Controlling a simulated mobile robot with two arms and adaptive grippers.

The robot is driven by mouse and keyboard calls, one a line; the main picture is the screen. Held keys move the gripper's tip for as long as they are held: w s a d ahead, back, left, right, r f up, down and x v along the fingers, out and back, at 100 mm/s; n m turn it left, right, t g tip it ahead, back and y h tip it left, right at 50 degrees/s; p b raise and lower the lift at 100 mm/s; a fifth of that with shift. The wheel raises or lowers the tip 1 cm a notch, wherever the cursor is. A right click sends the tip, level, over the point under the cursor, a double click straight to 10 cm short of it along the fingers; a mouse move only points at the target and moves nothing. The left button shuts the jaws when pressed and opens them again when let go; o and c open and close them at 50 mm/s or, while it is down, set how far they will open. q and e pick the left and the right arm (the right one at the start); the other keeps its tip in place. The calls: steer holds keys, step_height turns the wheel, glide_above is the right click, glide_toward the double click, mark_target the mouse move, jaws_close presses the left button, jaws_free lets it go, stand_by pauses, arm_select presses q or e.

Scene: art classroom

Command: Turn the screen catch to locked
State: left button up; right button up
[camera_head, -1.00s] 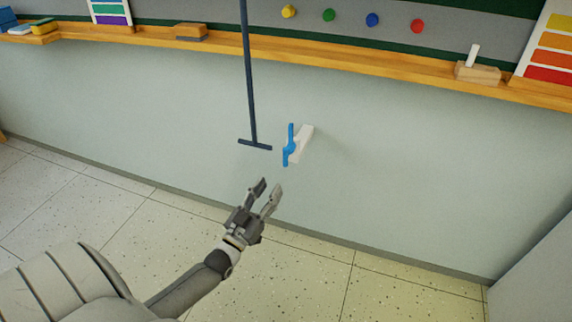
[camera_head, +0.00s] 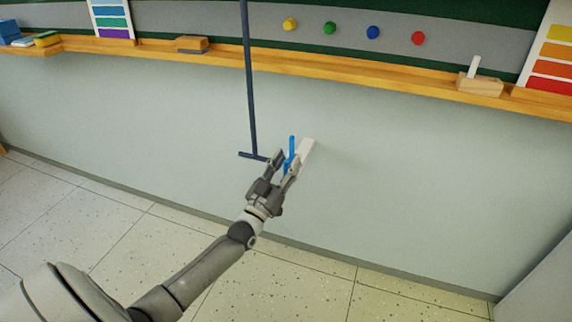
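The screen catch is a blue lever (camera_head: 291,146) on a white block (camera_head: 307,148) fixed to the pale wall. The lever points roughly upright, and its lower part is partly hidden by my fingers. My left gripper (camera_head: 286,161) is at the catch with its fingers apart. One finger is left of the lever, and the other overlaps its lower right side and the block. I cannot tell whether the fingers touch the lever. My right gripper is out of view.
A dark vertical rod with a crossbar foot (camera_head: 250,100) hangs close left of the catch. A wooden ledge (camera_head: 350,72) runs above, holding an eraser (camera_head: 192,44) and a wooden block (camera_head: 480,85). The wall right of the catch is clear.

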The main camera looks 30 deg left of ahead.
arm_select(q)
steer(key=shift+w, duration=0.1)
steer(key=c, duration=0.7)
jaws_close()
steer(key=shift+f, duration=0.1)
